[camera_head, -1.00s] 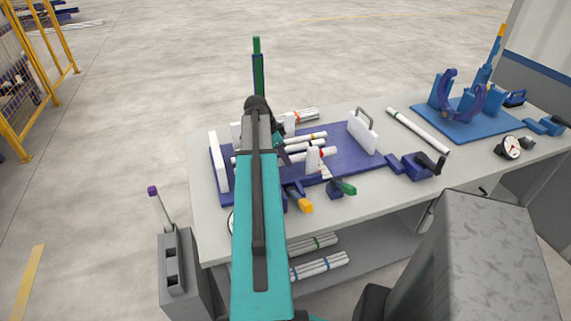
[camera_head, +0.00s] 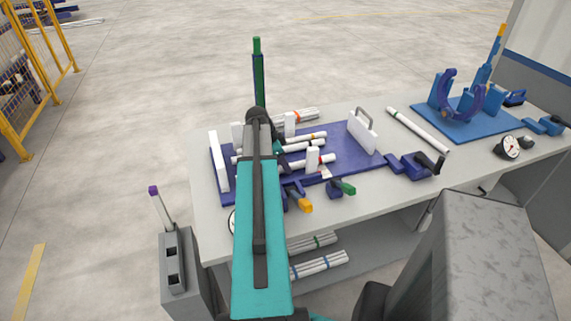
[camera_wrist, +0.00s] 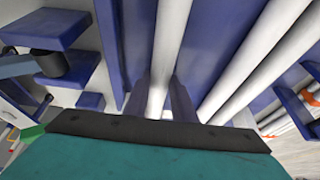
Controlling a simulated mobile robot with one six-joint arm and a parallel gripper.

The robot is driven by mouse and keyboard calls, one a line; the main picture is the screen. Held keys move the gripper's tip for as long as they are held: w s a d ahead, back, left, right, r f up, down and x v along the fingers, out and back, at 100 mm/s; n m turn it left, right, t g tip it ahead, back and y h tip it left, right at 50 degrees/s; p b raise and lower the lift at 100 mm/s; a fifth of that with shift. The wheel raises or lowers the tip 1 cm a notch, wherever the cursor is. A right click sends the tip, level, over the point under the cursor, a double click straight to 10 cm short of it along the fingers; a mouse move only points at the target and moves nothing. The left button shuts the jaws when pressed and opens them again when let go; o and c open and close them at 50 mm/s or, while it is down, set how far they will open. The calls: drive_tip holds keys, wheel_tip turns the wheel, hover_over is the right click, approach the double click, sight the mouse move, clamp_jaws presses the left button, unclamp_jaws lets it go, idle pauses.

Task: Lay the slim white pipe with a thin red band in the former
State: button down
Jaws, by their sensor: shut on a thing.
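The former is a purple-blue board (camera_head: 352,155) with white upright posts, lying on the table. A slim white pipe (camera_head: 327,158) lies lengthwise at its near side, partly behind a white post; I cannot clearly see its red band. In the head view my arm hides the gripper. Two other white pipes (camera_wrist: 252,55) run beside the held one on the right in the wrist view. I cannot tell whether the held pipe rests fully down.
A white plate (camera_head: 219,160) stands at the board's left end and a handled white plate (camera_head: 362,131) at its right. Banded pipes (camera_head: 298,116) lie behind. Clamps (camera_head: 416,164) sit near the front edge. A loose pipe (camera_head: 418,130) and blue fixture (camera_head: 470,113) are farther right.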

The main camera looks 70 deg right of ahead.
drive_tip(key=shift+f, duration=0.15)
drive_tip(key=c, duration=1.5)
unclamp_jaws()
drive_tip(key=shift+r, duration=0.2)
drive_tip(key=shift+b+v, duration=1.5)
drive_tip(key=shift+v, duration=4.5)
drive_tip(key=shift+s, duration=0.1)
